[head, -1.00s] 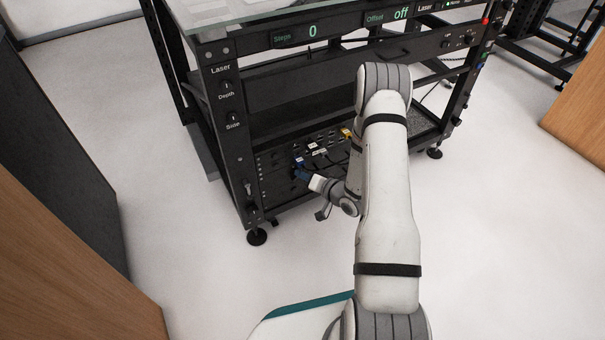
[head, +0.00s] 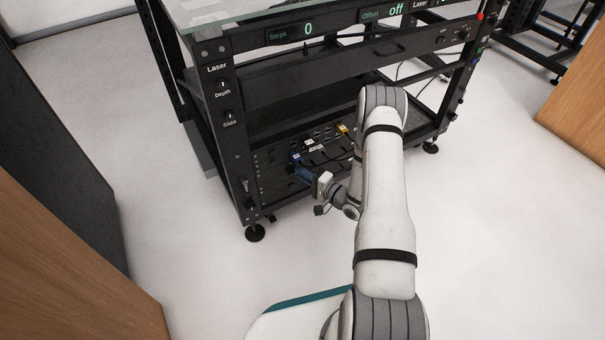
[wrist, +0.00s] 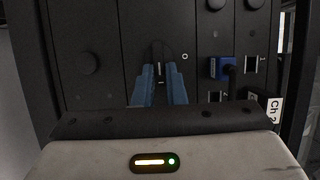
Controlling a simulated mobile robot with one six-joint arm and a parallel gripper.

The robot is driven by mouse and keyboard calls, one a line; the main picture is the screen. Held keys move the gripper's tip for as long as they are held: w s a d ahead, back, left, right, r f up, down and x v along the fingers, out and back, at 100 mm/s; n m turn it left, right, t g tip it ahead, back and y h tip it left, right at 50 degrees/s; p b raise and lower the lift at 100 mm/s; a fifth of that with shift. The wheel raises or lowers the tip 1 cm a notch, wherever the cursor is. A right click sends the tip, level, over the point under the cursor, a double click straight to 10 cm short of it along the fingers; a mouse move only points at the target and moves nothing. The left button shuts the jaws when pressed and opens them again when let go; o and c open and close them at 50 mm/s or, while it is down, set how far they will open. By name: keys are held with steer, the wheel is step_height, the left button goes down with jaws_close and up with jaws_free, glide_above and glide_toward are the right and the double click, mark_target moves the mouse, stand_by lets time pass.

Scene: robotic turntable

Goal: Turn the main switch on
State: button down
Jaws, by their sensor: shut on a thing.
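A dark panel (wrist: 105,75) with round knobs and sockets fills the wrist view. A small dark switch (wrist: 157,52) sits on it near the middle, with a small ring mark to its right. My gripper (wrist: 160,74) has its two blue fingers on either side of the switch's lower part and is shut on it. The fingertips hide part of the switch, so its exact position is unclear. In the head view, my gripper (head: 299,172) reaches the lower front panel of the black rack (head: 240,170).
A blue plug (wrist: 221,67) with a dark cable sits just right of the fingers. More plugs, including a yellow one (head: 342,129), and cables are on the panel. Wooden furniture (head: 60,250) stands at the left. The white floor before the rack is mostly clear.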

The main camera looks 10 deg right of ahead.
steer(key=shift+d, duration=0.1)
stand_by(0.3)
steer(key=c, duration=1.5)
jaws_free()
steer(key=p+v, duration=0.2)
steer(key=v, duration=0.5)
steer(key=shift+s+d+p, duration=0.2)
steer(key=shift+s+p, duration=0.15)
steer(key=shift+s+f, duration=0.1)
